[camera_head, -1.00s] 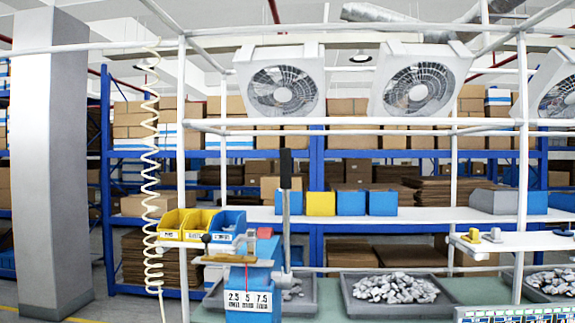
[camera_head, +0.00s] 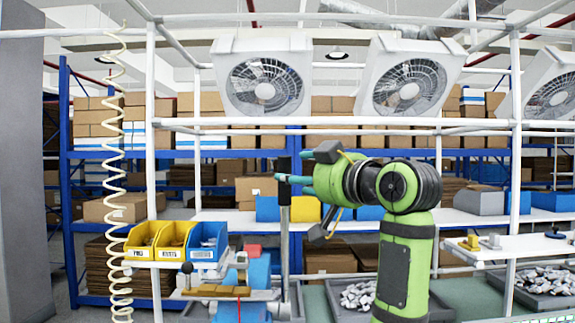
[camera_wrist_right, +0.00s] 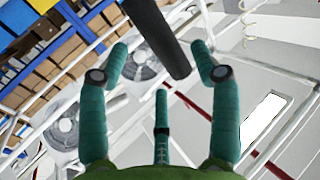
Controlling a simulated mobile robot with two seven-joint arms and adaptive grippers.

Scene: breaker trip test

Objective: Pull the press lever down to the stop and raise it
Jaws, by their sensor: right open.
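The press lever is an upright grey rod (camera_head: 284,240) with a black handle (camera_head: 284,200) on top, at the right side of the blue press (camera_head: 258,272). The press's lower part is cut off by the picture's bottom edge. My right gripper (camera_head: 297,182), with teal fingers, is at the height of the handle and reaches it from the right. In the right wrist view the black handle (camera_wrist_right: 160,35) runs between the tips of the spread fingers (camera_wrist_right: 162,62). The gripper is open; I cannot tell whether a finger touches the handle. My left gripper is out of view.
Yellow and blue bins (camera_head: 175,240) stand left of the press. A white coiled hose (camera_head: 112,180) hangs at the left. Trays of grey parts (camera_head: 357,294) lie behind my right arm. White frame posts (camera_head: 151,130) and fans (camera_head: 262,88) surround the bench.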

